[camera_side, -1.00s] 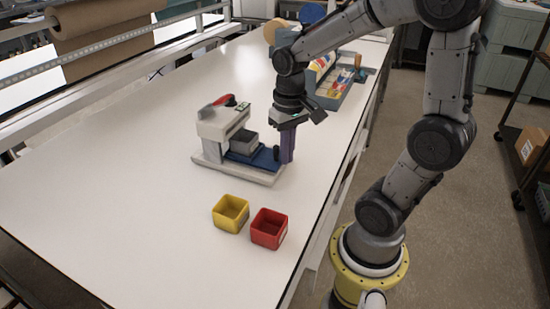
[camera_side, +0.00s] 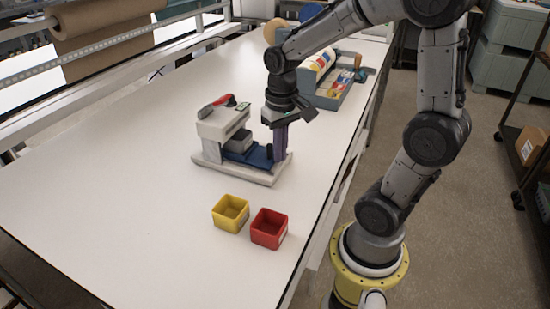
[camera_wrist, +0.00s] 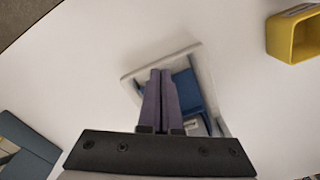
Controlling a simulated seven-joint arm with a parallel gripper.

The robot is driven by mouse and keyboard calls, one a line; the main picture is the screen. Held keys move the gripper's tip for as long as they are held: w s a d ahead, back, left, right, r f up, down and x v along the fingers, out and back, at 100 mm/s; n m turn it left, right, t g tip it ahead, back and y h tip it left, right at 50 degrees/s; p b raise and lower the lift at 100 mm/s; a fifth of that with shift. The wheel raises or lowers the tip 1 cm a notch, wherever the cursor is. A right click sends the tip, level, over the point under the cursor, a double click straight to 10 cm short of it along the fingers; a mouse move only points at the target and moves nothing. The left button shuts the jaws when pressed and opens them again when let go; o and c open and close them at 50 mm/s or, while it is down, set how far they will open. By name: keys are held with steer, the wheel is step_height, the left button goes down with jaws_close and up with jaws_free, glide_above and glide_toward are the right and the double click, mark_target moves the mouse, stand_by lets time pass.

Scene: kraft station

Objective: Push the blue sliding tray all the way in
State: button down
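The blue sliding tray (camera_side: 258,158) lies on the pale base of a small press-like device (camera_side: 222,130) with a red handle on top. A grey block (camera_side: 239,142) sits on the tray, partly under the device's head. A small dark knob (camera_side: 269,151) stands near the tray's right end. My gripper (camera_side: 280,156) points down at that outer end, close to the knob; I cannot tell if they touch. In the wrist view the purple fingers (camera_wrist: 160,72) are together and empty, with the blue tray (camera_wrist: 188,90) beside and partly behind them.
A yellow bin (camera_side: 231,212) and a red bin (camera_side: 268,228) stand in front of the device, both empty. A grey-blue caddy (camera_side: 330,92) with colourful items is behind my gripper. The white table is clear to the left.

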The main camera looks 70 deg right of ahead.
steer(key=shift+w+a+f, duration=0.1)
steer(key=shift+w+f, duration=0.35)
steer(key=shift+w, duration=0.7)
steer(key=shift+s, duration=0.4)
stand_by(0.7)
steer(key=shift+w+r, duration=0.2)
steer(key=shift+r, duration=3.55)
